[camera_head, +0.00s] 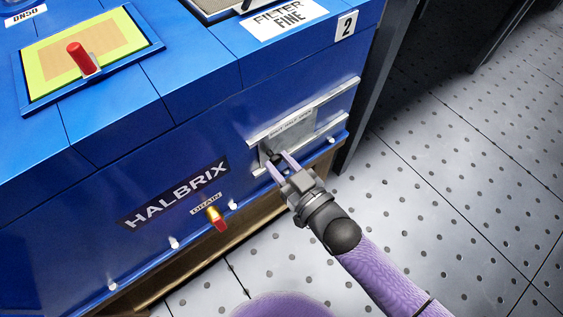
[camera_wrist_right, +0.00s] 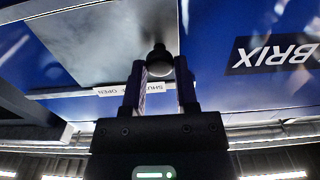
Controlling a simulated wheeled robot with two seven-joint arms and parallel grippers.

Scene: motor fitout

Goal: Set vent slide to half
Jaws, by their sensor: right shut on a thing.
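The vent slide is a grey metal plate (camera_head: 272,147) with a small dark knob, set between two metal rails (camera_head: 320,117) on the blue cabinet's front face. A label strip (camera_head: 290,124) runs above the plate. My right gripper (camera_head: 281,162) is at the plate, with its fingers around the dark knob. In the right wrist view the knob (camera_wrist_right: 158,58) sits between the two fingertips, with the plate (camera_wrist_right: 105,45) behind it. The label there is upside down and partly hidden by the fingers. My left gripper is out of view.
The blue cabinet (camera_head: 120,120) carries a HALBRIX nameplate (camera_head: 175,193) and a red-and-gold drain fitting (camera_head: 216,219). A red handle (camera_head: 82,58) stands on a yellow-green panel on top. Perforated floor (camera_head: 440,180) lies open to the right.

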